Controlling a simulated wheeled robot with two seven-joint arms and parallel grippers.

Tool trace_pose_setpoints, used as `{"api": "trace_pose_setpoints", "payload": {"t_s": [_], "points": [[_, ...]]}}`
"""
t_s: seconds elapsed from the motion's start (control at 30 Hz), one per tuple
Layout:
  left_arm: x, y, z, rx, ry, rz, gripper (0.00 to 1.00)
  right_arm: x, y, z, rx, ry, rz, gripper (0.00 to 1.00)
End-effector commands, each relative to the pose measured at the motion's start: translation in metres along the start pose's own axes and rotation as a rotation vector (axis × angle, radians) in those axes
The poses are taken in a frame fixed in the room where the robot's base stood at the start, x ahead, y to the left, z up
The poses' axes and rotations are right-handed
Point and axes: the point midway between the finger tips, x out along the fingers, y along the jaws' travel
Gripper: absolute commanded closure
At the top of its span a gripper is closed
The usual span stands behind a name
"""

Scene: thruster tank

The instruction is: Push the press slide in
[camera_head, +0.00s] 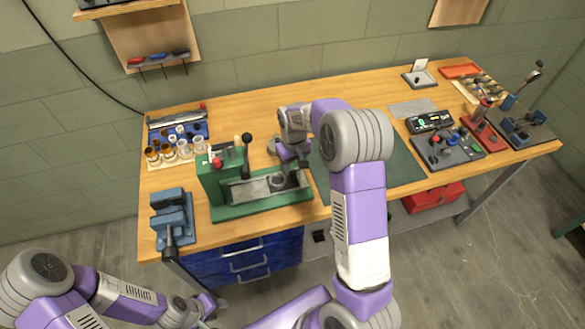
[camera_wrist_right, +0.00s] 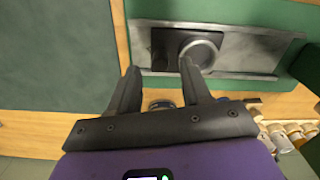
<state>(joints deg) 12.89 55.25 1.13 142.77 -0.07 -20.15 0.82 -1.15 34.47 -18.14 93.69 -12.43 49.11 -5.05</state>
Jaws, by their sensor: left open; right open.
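The green press (camera_head: 213,181) stands at the left-middle of the bench, with a black-knobbed lever. Its grey metal bed (camera_head: 245,190) runs to the right. The press slide (camera_head: 279,182), a dark block with a round ring, sits toward the bed's right end, away from the press body; it also shows in the right wrist view (camera_wrist_right: 215,49). My right gripper (camera_wrist_right: 158,70) is open and empty, with one fingertip overlapping the ring in the picture; contact cannot be told. In the head view the right gripper (camera_head: 296,159) is just behind the bed's right end. My left gripper (camera_head: 205,308) is low in front of the bench.
A blue vise (camera_head: 172,218) stands at the bench's front left. Bottles and jars (camera_head: 175,150) sit behind the press. A green mat (camera_head: 400,165) lies to the right, partly hidden by my right arm. Meters and fixtures (camera_head: 445,148) fill the bench's right end.

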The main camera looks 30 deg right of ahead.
Motion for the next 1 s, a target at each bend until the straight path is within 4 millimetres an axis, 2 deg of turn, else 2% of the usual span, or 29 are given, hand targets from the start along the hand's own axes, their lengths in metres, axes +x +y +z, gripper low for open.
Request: {"api": "trace_pose_setpoints", "payload": {"t_s": [0.1,0.2,0.5,0.8,1.0], "points": [[0.002,-0.001,-0.001,0.0,0.001,0.0,0.57,0.016,0.0,0.0,0.0,-0.002,0.0,0.52],[0.002,-0.001,-0.001,0.0,0.001,0.0,0.57,0.022,0.0,0.0,0.0,0.0,-0.001,0.52],[0.002,-0.001,-0.001,0.0,0.001,0.0,0.57,0.024,0.0,0.0,0.0,0.001,-0.001,0.52],[0.002,-0.001,-0.001,0.0,0.001,0.0,0.57,0.024,0.0,0.0,0.0,0.001,-0.001,0.98],[0.002,-0.001,-0.001,0.0,0.001,0.0,0.57,0.024,0.0,0.0,0.0,0.001,0.0,1.0]]}}
